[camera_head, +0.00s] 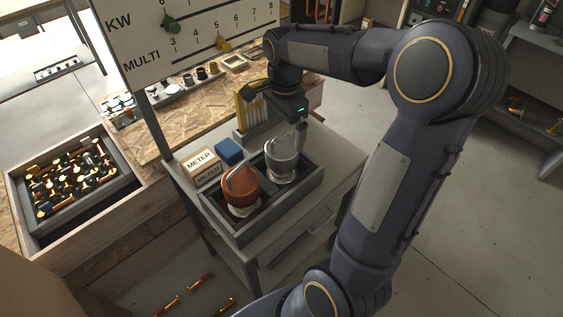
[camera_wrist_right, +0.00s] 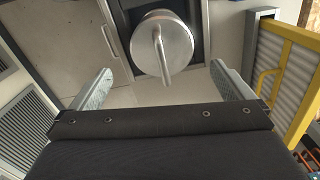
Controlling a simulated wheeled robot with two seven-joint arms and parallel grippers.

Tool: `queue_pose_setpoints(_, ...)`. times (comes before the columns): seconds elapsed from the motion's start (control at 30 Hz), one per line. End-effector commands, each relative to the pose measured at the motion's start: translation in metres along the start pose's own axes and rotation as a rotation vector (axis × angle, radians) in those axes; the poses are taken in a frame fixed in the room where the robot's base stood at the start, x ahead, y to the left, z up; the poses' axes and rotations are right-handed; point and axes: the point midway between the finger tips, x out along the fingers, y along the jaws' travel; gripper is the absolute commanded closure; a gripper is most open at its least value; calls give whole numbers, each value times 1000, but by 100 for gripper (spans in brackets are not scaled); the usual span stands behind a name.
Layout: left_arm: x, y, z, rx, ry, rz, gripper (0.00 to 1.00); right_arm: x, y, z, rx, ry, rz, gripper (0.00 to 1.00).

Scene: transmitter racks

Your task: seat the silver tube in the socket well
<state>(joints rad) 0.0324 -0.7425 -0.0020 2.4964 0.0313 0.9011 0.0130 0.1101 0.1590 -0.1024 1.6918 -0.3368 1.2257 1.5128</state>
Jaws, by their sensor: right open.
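The silver tube (camera_head: 282,163) stands upright in the right part of a grey tray, with a loop handle on top. In the right wrist view the silver tube (camera_wrist_right: 150,50) shows its round top and handle ahead of my fingers. My right gripper (camera_head: 299,134) is open and empty, just above and beside the tube. In the right wrist view its two fingers (camera_wrist_right: 162,78) are spread wide, with the tube's top beyond their tips and nothing between them. I cannot make out the socket well in either view. My left gripper is not in view.
A copper-coloured tube (camera_head: 241,188) stands beside the silver one in the grey tray (camera_head: 262,215). A bin of tubes (camera_head: 75,180) is at left. The floor at right is clear.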

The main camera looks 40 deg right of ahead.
Motion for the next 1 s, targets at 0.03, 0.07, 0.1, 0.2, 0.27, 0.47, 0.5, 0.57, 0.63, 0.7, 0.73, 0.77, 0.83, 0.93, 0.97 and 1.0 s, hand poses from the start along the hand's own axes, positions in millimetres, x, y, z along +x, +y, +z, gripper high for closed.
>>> queue_pose_setpoints(0.03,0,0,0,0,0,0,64,4,-2,-2,20,6,9,0)
queue_pose_setpoints(0.07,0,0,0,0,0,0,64,6,-3,-3,29,9,12,0)
queue_pose_setpoints(0.1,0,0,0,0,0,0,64,10,-3,-3,35,10,14,0)
queue_pose_setpoints(0.2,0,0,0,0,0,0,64,21,-3,-3,36,10,14,0)
queue_pose_setpoints(0.27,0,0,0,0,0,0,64,27,-2,-3,35,9,15,0)
queue_pose_setpoints(0.47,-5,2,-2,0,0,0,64,53,-3,2,34,8,16,0)
queue_pose_setpoints(0.5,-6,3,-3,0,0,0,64,60,-3,3,34,7,17,0)
queue_pose_setpoints(0.57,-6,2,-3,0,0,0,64,68,-4,3,34,9,15,0)
queue_pose_setpoints(0.63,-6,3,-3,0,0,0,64,76,-4,3,33,9,13,0)
queue_pose_setpoints(0.7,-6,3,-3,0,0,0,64,79,-4,3,33,8,12,0)
queue_pose_setpoints(0.73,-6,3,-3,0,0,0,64,80,-4,3,33,8,11,0)
queue_pose_setpoints(0.77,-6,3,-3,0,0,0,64,80,-4,3,33,8,10,0)
queue_pose_setpoints(0.83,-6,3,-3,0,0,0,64,80,-4,3,33,8,9,0)
queue_pose_setpoints(0.93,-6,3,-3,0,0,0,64,80,-4,3,33,8,9,0)
queue_pose_setpoints(0.97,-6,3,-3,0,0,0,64,80,-4,3,33,8,9,4)
queue_pose_setpoints(1.0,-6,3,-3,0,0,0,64,80,-4,3,32,8,9,9)
